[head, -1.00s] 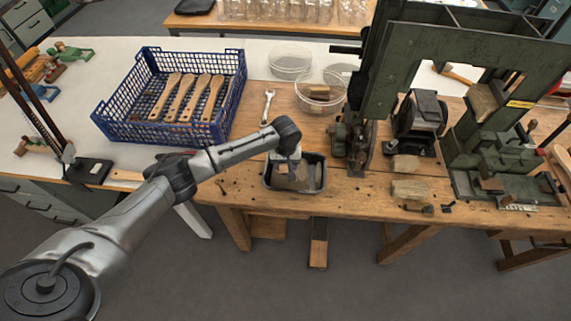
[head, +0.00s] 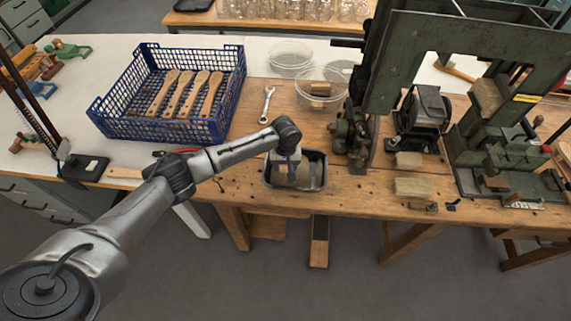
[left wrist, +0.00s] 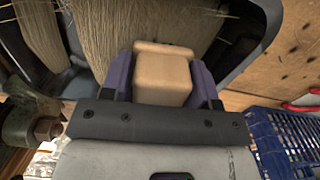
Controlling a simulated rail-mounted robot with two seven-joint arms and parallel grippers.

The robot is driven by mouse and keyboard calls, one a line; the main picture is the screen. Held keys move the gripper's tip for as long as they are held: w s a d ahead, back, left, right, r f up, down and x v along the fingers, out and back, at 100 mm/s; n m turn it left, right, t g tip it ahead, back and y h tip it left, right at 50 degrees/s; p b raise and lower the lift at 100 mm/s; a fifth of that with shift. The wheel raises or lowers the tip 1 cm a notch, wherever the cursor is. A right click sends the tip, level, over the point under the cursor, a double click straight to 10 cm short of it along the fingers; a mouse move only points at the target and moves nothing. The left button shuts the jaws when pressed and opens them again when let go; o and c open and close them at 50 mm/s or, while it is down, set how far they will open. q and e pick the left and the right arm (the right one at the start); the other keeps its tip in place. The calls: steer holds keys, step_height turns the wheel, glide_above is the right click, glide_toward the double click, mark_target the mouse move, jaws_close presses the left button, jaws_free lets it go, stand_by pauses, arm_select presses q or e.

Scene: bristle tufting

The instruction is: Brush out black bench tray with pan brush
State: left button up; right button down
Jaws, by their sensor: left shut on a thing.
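The black bench tray (head: 324,172) sits near the front edge of the wooden bench, and its dark rim also shows in the left wrist view (left wrist: 262,35). My left gripper (head: 287,164) reaches into the tray from above. In the left wrist view, my left gripper (left wrist: 162,82) has its purple fingers shut on the pale wooden grip of the pan brush (left wrist: 164,72). Long tan bristles (left wrist: 110,30) lie in front of the grip, inside the tray. Where the brush tips touch is hidden. My right gripper is in neither view.
A blue crate (head: 160,130) holding several wooden brush handles (head: 185,92) stands to the left. A spanner (head: 267,104) and clear round dishes (head: 322,88) lie behind the tray. Machines (head: 425,115) and wooden blocks (head: 412,187) crowd the right side.

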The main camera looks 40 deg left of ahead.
arm_select(q)
steer(key=shift+f, duration=1)
steer(key=shift+s+d+r+p, duration=0.1)
steer(key=shift+s+r+p, duration=0.1)
steer(key=shift+p, duration=0.1)
steer(key=s+d+p, duration=0.1)
steer(key=p, duration=0.2)
steer(key=shift+s+d+r+p, duration=0.1)
steer(key=shift+s+p, duration=0.25)
steer(key=shift+s, duration=0.05)
steer(key=shift+s+d+p, duration=0.3)
steer(key=shift+s+p, duration=0.1)
steer(key=shift+p, duration=0.15)
